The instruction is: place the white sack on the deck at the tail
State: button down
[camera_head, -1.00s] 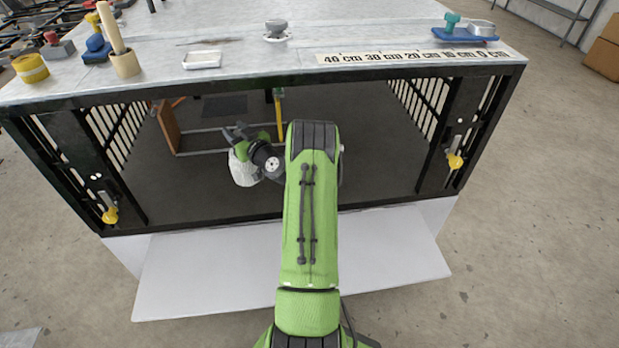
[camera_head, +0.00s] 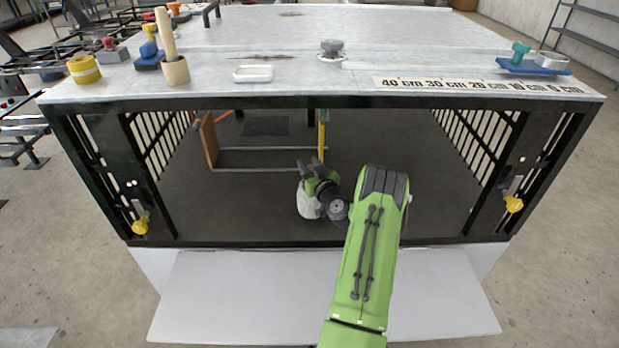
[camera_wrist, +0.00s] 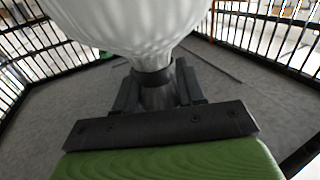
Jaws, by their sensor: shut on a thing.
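The white sack (camera_wrist: 140,22) fills the top of the wrist view, its gathered neck between the fingers of my gripper (camera_wrist: 158,88). My gripper is shut on that neck. In the head view the sack (camera_head: 307,203) shows partly, beside and behind my gripper (camera_head: 318,168), inside the caged space under the tabletop. The dark deck (camera_head: 420,180) is the floor of that space; it also shows in the wrist view (camera_wrist: 255,105). Whether the sack touches the deck is hard to tell.
Barred side walls (camera_head: 155,150) close the space left and right, with yellow-handled latches (camera_head: 514,203) at the front posts. A wooden board (camera_head: 209,140), a pale frame (camera_head: 265,169) and a yellow upright (camera_head: 321,138) stand further in. A light ramp (camera_head: 240,300) lies in front. Deck on the right is clear.

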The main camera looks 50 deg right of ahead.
jog(key=shift+d+f+b, duration=0.2)
jog(key=shift+f+b, duration=0.1)
jog(key=shift+f, duration=0.85)
jog(key=shift+a+r, duration=0.15)
jog(key=shift+r, duration=0.05)
jog(key=shift+f, duration=0.2)
jog(key=c, duration=0.7)
grip_release()
jog(key=shift+o, duration=0.2)
jog(key=shift+r, duration=0.1)
